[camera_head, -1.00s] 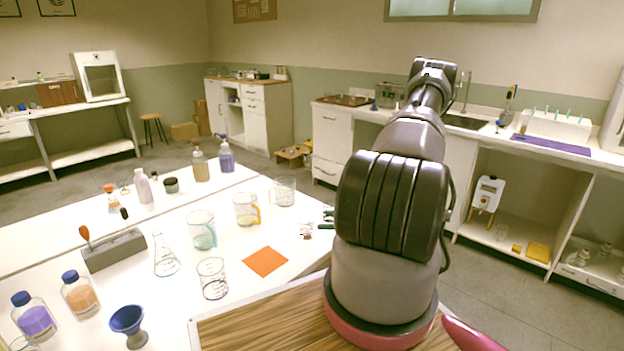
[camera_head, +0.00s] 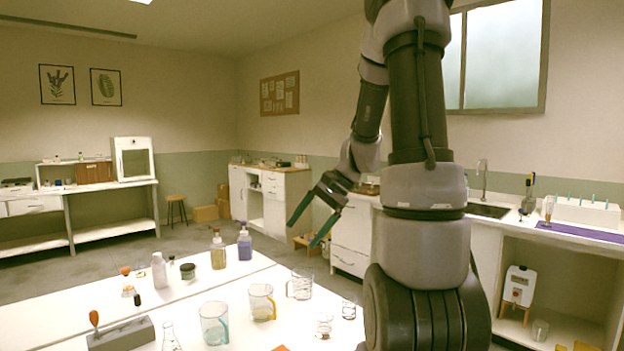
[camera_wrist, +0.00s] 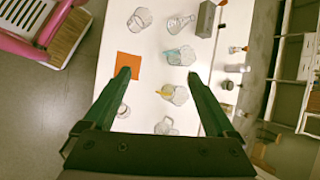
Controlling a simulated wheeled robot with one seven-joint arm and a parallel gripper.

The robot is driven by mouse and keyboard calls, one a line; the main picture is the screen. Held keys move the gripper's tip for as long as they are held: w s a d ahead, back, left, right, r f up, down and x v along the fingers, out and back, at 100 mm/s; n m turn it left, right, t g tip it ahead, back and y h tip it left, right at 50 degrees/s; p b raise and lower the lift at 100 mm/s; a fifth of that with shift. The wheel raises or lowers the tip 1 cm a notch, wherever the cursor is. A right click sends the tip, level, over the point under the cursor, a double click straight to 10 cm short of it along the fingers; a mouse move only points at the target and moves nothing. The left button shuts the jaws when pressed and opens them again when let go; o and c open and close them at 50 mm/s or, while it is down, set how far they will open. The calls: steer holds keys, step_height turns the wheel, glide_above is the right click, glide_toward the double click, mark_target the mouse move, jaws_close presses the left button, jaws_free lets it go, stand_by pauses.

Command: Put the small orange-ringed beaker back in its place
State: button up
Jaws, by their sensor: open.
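My gripper (camera_head: 304,233) is open and empty, held above the white table, its dark green fingers pointing down; in the wrist view (camera_wrist: 158,76) its fingers spread across the tabletop. No orange ring on a small beaker can be made out. A glass jug with a yellow-orange handle (camera_head: 261,303) stands on the table; it also shows between the fingers in the wrist view (camera_wrist: 179,95). A small clear glass (camera_head: 324,325) stands near the table's right side. A flat orange square (camera_wrist: 128,67) lies on the table by the left finger.
A teal-handled jug (camera_head: 213,324) and a clear handled jug (camera_head: 300,286) stand nearby. A conical flask (camera_wrist: 183,25) and a clear beaker (camera_wrist: 140,19) stand further along. Pump bottles (camera_head: 218,251) line the back. A grey block (camera_head: 120,335) stands at the left.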

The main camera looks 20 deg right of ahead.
steer(key=s+a+r+n+t+h, duration=0.2)
steer(key=s+r+n, duration=0.1)
steer(key=s+r, duration=0.4)
steer(key=s+a+r+n+t+h, duration=0.3)
steer(key=s+r+n, duration=0.1)
steer(key=s+r, duration=0.4)
stand_by(0.8)
